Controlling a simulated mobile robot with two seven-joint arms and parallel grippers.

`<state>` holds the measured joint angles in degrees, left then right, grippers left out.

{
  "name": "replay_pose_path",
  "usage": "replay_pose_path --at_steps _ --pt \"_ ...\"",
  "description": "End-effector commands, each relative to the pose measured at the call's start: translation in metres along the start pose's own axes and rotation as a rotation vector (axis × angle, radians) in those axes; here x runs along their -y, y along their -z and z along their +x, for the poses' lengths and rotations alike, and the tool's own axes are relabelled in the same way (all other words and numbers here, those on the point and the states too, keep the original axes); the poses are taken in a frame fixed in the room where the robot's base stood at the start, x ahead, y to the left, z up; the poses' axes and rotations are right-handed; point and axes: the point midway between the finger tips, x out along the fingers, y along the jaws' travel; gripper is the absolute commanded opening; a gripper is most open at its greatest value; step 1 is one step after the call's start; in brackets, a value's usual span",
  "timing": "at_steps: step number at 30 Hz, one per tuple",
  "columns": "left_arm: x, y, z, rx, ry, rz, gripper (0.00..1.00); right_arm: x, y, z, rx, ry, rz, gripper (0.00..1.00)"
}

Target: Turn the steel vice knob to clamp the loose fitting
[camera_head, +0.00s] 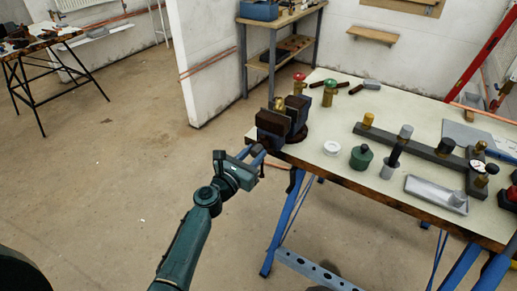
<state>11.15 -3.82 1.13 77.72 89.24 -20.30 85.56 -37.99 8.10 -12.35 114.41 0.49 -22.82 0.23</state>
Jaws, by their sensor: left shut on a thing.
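A dark vice (271,130) with blue-grey jaws stands at the left front corner of the pale workbench (330,178). A brass fitting (278,104) sits upright between its jaws; I cannot tell how tightly it is held. My left gripper (257,156) reaches up from the lower left to the front of the vice. Its fingers are shut on the vice knob, which is mostly hidden by the fingers. My right gripper is not in view.
Valves with a red handle (299,82) and a green handle (330,91) stand behind the vice. A white ring (331,148), a green pot (361,157) and a grey tray (436,194) lie to its right. The floor (100,180) at left is clear.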

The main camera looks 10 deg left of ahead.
Motion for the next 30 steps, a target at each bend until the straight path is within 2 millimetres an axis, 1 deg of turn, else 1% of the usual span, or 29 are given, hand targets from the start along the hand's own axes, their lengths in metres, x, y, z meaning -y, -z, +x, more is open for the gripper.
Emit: replay_pose_path --at_steps 1,3,6,8,11,14,17,20,21,25,30 --pt "0.000 0.000 0.000 0.000 0.000 0.000 0.05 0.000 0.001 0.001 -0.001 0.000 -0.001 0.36" --pt "0.000 0.000 0.000 0.000 0.000 0.000 0.00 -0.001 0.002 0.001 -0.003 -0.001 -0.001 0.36" --pt "0.000 0.000 0.000 0.000 0.000 0.000 0.00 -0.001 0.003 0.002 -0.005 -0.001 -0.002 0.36" --pt "0.000 0.001 0.000 0.000 0.000 0.012 0.00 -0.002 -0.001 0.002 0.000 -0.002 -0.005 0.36" --pt "0.000 0.004 0.000 0.001 0.001 0.127 0.00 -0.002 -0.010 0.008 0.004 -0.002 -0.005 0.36" --pt "0.000 0.006 -0.001 0.002 0.000 0.361 0.00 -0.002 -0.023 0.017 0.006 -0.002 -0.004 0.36" --pt "-0.001 0.007 -0.001 0.003 -0.001 0.636 0.00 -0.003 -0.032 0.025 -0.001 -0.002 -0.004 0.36" --pt "-0.001 0.007 0.000 0.004 -0.001 0.970 0.00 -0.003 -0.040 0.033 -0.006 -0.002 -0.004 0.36" --pt "-0.001 0.006 -0.001 0.005 -0.001 1.111 0.00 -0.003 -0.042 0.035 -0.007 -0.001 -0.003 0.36" --pt "-0.001 0.003 -0.001 0.005 -0.002 1.560 0.00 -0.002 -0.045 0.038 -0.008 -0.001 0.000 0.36" --pt "-0.001 0.000 0.000 0.004 -0.003 2.112 0.00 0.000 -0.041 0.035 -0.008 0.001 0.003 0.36"
